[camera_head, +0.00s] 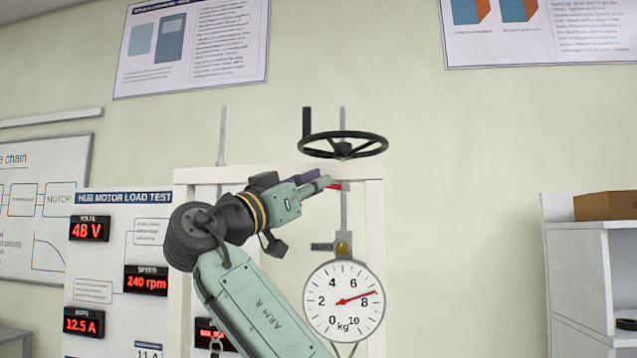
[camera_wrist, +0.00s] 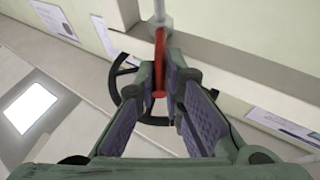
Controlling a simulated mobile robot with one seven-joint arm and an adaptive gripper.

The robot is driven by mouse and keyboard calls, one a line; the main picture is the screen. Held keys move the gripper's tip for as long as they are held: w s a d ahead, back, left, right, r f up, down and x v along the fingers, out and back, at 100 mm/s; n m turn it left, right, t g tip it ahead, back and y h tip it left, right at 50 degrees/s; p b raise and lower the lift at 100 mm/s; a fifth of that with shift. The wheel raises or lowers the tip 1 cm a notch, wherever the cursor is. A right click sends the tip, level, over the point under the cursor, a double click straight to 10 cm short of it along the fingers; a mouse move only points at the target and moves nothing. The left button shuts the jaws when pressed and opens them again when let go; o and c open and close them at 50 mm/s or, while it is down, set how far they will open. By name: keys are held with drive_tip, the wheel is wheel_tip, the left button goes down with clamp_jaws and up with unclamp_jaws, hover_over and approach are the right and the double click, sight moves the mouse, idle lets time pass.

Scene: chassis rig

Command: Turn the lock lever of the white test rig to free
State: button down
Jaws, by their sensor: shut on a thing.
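The white test rig (camera_head: 374,240) stands against the wall, with a black handwheel (camera_head: 343,146) on a threaded rod above its top beam. The red lock lever (camera_head: 337,187) sits at the rod just below the beam, largely hidden by my gripper in the head view. My gripper (camera_head: 322,183) reaches it from the left. In the wrist view the red lever (camera_wrist: 160,50) runs down from the rod between my two purple-padded fingers (camera_wrist: 167,88), which are shut on it. Any free or lock marking is not visible.
A round kg dial (camera_head: 343,301) hangs below the lever, its red needle between 6 and 8. A panel (camera_head: 120,215) with red displays stands left. A grey shelf (camera_head: 580,285) with a brown box (camera_head: 606,205) stands right. The wall between rig and shelf is clear.

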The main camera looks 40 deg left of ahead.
drive_tip(key=shift+w, duration=0.1)
drive_tip(key=c, duration=1.7)
unclamp_jaws()
drive_tip(key=shift+s+a+f, duration=0.1)
drive_tip(key=shift+s+f, duration=0.05)
drive_tip(key=shift+s, duration=0.15)
drive_tip(key=s, duration=0.8)
drive_tip(key=s+a, duration=0.1)
drive_tip(key=s, duration=0.3)
drive_tip(key=shift+s+f, duration=0.1)
drive_tip(key=shift+s, duration=0.15)
drive_tip(key=shift+a, duration=0.1)
